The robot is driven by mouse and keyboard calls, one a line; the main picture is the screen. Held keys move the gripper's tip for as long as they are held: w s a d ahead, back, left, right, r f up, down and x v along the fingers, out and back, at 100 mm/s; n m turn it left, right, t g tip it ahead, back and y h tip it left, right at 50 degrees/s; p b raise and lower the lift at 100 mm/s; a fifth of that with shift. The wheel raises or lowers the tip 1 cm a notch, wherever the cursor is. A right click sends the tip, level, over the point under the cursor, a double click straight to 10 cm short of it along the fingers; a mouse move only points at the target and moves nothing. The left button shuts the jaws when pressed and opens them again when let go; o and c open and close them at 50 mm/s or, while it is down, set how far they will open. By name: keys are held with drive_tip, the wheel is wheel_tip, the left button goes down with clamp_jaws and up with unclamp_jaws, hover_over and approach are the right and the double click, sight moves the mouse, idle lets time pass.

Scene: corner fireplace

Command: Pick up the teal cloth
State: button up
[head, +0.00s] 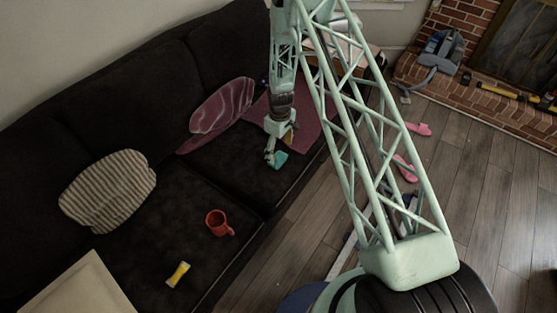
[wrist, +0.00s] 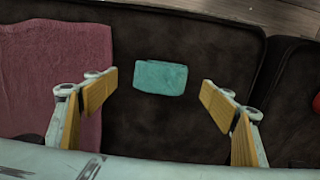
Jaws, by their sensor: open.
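The teal cloth (wrist: 160,78) is a small folded rectangle lying flat on the dark sofa seat. In the head view the teal cloth (head: 280,158) shows just beside and partly behind my gripper (head: 273,150). In the wrist view my gripper (wrist: 160,92) is open, with its two yellow-padded fingers spread wide to the left and right of the cloth. Nothing is between the pads, and the cloth appears beyond the fingertips. I cannot tell the exact height of the fingers above the seat.
A dusty-pink blanket (wrist: 50,70) lies on the seat left of the cloth. On the dark sofa (head: 180,155) are a pink patterned cushion (head: 222,106), a striped cushion (head: 108,190), a red mug (head: 219,223) and a yellow item (head: 177,274). Pink slippers (head: 418,129) lie on the floor.

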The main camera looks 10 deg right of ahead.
sight(279, 157)
drive_tip(key=shift+a+f+b, duration=0.15)
drive_tip(key=shift+f+b, duration=0.5)
drive_tip(key=shift+f, duration=1.95)
drive_tip(key=shift+w, duration=0.1)
drive_tip(key=c, duration=0.9)
